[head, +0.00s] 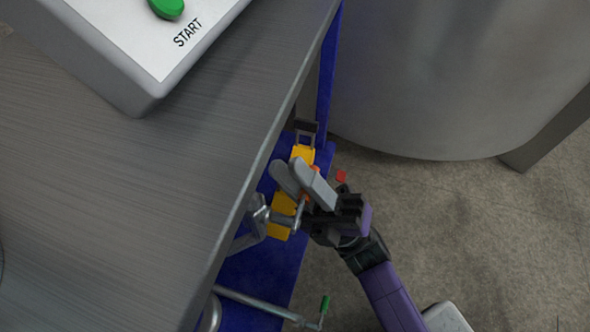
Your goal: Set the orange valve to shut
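I cannot tell whether the fingers touch or grip the orange valve.
A steel bench top (130,200) fills the left, with a grey START box (110,60) on it. A pipe with a green handle (323,304) lies below my gripper. A blue frame (265,270) runs under the bench. A steel tank (450,70) stands upper right; floor is open lower right.

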